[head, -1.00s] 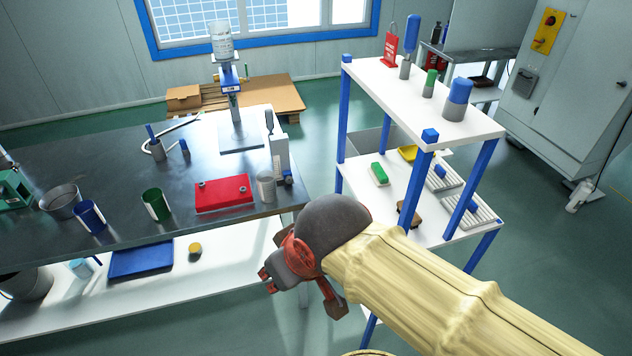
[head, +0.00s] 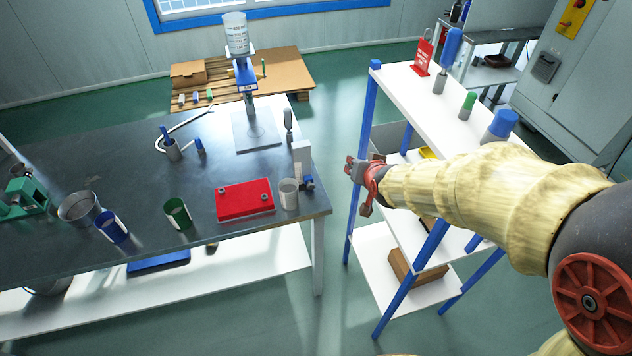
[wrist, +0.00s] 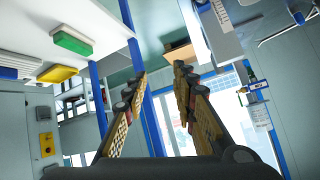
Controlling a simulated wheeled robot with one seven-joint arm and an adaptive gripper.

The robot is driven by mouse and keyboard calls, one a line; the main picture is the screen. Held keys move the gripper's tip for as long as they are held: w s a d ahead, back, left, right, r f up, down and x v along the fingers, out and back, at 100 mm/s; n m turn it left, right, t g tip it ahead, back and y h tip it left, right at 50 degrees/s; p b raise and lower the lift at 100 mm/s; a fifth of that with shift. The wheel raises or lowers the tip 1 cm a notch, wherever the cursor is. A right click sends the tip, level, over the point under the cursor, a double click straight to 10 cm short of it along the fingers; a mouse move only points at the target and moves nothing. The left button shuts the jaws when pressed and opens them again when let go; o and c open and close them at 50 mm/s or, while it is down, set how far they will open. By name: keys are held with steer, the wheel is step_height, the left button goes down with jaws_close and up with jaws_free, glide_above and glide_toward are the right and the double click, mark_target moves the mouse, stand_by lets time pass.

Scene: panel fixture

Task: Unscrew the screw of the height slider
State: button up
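My gripper (head: 360,178) is in the air right of the dark table's right end, near the shelf rack's blue post. In the wrist view its two fingers (wrist: 160,76) stand apart with nothing between them. A pale upright piece (head: 302,160) with a small blue part (head: 307,184) stands at the table's right edge, left of my gripper and apart from it. A blue holder (head: 245,76) with a bottle sits on a post farther back; it also shows in the wrist view (wrist: 256,85). I cannot make out a screw or tell which of these is the height slider.
The dark table (head: 140,190) holds a red case (head: 245,200), a grey cup (head: 288,193), a green cup (head: 178,213) and a blue cup (head: 111,226). The white shelf rack (head: 404,82) stands close on the right. Floor shows between table and rack.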

steer(key=w+a+f+t+p, duration=0.1)
steer(key=w+a+f+p, duration=0.2)
steer(key=w+f, duration=0.15)
steer(key=m+t+y+p, duration=0.2)
steer(key=t+y+p, duration=0.15)
steer(key=p, duration=0.45)
glide_toward(312, 187)
steer(key=w, duration=0.1)
steer(key=w+d+t, duration=0.1)
steer(key=w, duration=0.1)
steer(key=shift+h, duration=0.35)
steer(key=s+f+m+t+y+p, duration=0.1)
steer(key=s+f+t+p, duration=0.1)
steer(key=s, duration=0.5)
steer(key=shift+g, duration=0.25)
steer(key=x, duration=1.1)
steer(key=shift+w+a+f, duration=0.1)
steer(key=shift+w+a, duration=0.1)
steer(key=shift+w, duration=0.2)
steer(key=shift+c, duration=1.1)
steer(key=c, duration=0.4)
jaws_close()
